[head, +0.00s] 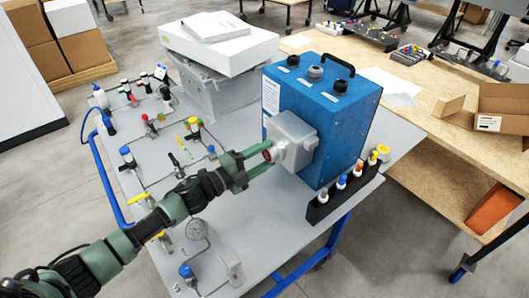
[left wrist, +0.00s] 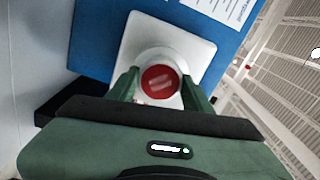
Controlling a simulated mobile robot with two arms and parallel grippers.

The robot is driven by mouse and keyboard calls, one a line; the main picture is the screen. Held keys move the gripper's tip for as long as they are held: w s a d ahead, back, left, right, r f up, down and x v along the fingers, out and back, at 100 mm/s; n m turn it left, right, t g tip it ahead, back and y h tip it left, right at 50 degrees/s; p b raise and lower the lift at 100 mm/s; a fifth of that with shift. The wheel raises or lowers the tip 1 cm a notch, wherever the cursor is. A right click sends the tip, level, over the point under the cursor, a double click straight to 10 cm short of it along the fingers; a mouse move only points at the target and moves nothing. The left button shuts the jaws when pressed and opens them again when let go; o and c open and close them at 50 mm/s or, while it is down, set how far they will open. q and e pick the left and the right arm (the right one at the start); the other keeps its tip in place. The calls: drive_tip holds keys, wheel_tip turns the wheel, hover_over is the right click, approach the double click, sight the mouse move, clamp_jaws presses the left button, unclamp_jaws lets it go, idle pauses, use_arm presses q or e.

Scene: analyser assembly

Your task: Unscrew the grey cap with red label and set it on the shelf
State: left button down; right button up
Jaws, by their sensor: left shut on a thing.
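The grey cap with the red label (head: 267,155) sits on the grey housing (head: 295,138) at the front of the blue analyser (head: 330,105). In the left wrist view, the red label of the cap (left wrist: 160,82) faces the camera, with the pale square housing (left wrist: 190,40) behind it. My left gripper (head: 258,163) is shut on the cap, one green finger on each side of it. It also shows in the left wrist view (left wrist: 160,88). I cannot tell whether the cap is loose from the housing. My right gripper is not in view.
A black rack (head: 325,205) with several small bottles stands at the analyser's right front. Valves and thin pipes cover the left of the grey table (head: 245,225). A white box (head: 220,50) with papers stands behind. A wooden workbench (head: 445,130) is at right.

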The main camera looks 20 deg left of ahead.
use_arm(q)
drive_tip(key=n+p, duration=0.1)
drive_tip(key=n, duration=0.1)
drive_tip(key=n+p, duration=0.1)
drive_tip(key=n, duration=0.1)
drive_tip(key=shift+r+n, duration=0.3)
drive_tip(key=shift+r, duration=0.05)
drive_tip(key=n+p, duration=0.2)
drive_tip(key=n, duration=0.1)
drive_tip(key=n+p, duration=0.1)
drive_tip(key=n, duration=0.3)
drive_tip(key=shift+p, duration=0.4)
drive_tip(key=shift+a+n, duration=0.1)
drive_tip(key=shift+n, duration=1.1)
drive_tip(key=n+p, duration=0.1)
drive_tip(key=n, duration=0.3)
drive_tip(key=shift+f, duration=0.1)
drive_tip(key=n, duration=0.3)
drive_tip(key=shift+n, duration=0.4)
drive_tip(key=c, duration=0.7)
unclamp_jaws()
drive_tip(key=shift+f, duration=0.1)
drive_tip(key=shift+c, duration=0.2)
